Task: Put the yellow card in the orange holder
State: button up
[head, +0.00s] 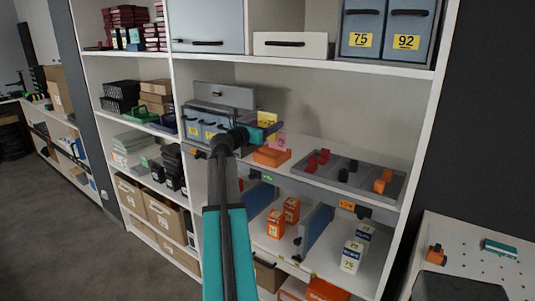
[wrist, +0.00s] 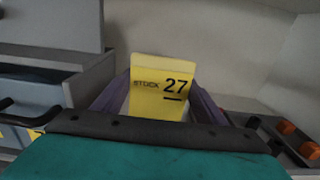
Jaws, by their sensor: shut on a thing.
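The yellow card (wrist: 160,88), printed "STOCK 27", stands upright between the purple fingers of my gripper (wrist: 158,98) in the wrist view. In the head view my gripper (head: 270,125) is shut on the yellow card (head: 267,118), above the shelf. The orange holder (head: 271,157) sits on that shelf, just below and slightly right of my gripper. A pink piece (head: 278,141) shows at the holder's back; I cannot tell whether it stands in the holder. The orange holder is hidden in the wrist view.
A grey tray (head: 340,178) with red, black and orange pieces lies to the right on the same shelf. A grey drawer unit (head: 205,120) with blue-grey bins stands left of my gripper. The shelf above holds bins (head: 405,20). Orange boxes (head: 291,209) stand below.

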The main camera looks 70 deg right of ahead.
jog(key=shift+f+p, duration=0.4)
jog(key=shift+f, duration=2.3)
jog(key=shift+f, duration=0.1)
jog(key=shift+f+p, duration=0.3)
jog(key=shift+f, duration=1.45)
jog(key=shift+f, duration=0.2)
jog(key=o, duration=1)
jog(key=shift+o, duration=0.2)
jog(key=shift+r, duration=0.2)
jog(key=b+v, duration=0.2)
jog(key=v, duration=1)
jog(key=shift+b, duration=0.35)
